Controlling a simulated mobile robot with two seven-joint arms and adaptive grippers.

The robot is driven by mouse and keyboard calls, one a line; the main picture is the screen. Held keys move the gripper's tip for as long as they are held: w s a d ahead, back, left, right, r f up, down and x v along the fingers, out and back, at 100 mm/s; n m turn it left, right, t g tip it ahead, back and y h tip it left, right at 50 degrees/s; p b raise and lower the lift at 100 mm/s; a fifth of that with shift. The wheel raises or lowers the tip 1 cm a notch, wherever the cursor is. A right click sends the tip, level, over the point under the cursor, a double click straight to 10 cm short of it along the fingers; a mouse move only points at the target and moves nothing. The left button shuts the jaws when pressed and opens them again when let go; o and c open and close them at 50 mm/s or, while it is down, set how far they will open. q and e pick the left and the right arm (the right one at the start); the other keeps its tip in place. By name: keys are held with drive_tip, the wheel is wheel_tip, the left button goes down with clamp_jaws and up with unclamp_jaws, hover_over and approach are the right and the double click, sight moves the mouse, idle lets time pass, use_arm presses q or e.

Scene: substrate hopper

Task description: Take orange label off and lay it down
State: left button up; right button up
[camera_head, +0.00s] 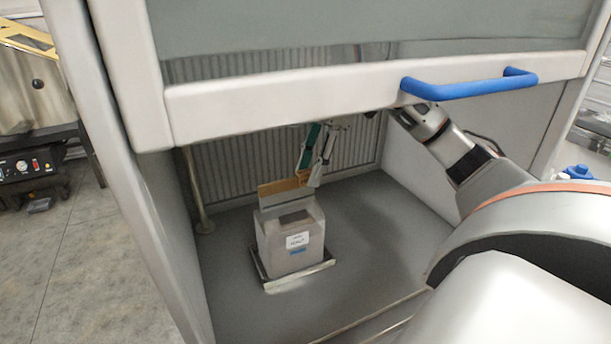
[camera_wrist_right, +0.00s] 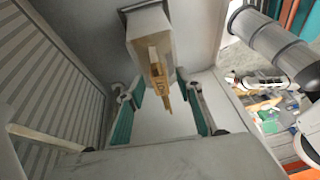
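The orange label (camera_head: 280,187) shows as a tan-orange strip standing at the back top edge of a grey box-shaped hopper (camera_head: 272,238). In the right wrist view the label (camera_wrist_right: 156,72) is seen nearly edge-on, with dark marks on it. My right gripper (camera_head: 313,176) is above and behind the hopper, close to the label's right end. In the wrist view its two teal-padded fingers (camera_wrist_right: 160,95) are apart, with the label between their tips and a gap on each side. I cannot tell the exact depth between tips and label. My left gripper is in neither view.
The hopper stands on a shallow metal tray (camera_head: 296,278) inside a cabinet with a ribbed back wall. A raised sash with a blue handle (camera_head: 468,84) hangs above my right arm. The cabinet floor (camera_head: 375,230) right of the hopper is clear.

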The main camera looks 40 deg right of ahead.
sight(305, 171)
drive_tip(key=c, duration=0.8)
drive_tip(key=shift+c, duration=0.2)
drive_tip(key=shift+r, duration=0.1)
drive_tip(key=shift+r, duration=0.9)
drive_tip(key=shift+v, duration=0.85)
drive_tip(key=s+d, duration=0.2)
drive_tip(key=d, duration=1.5)
wheel_tip(305, 171, up, 7)
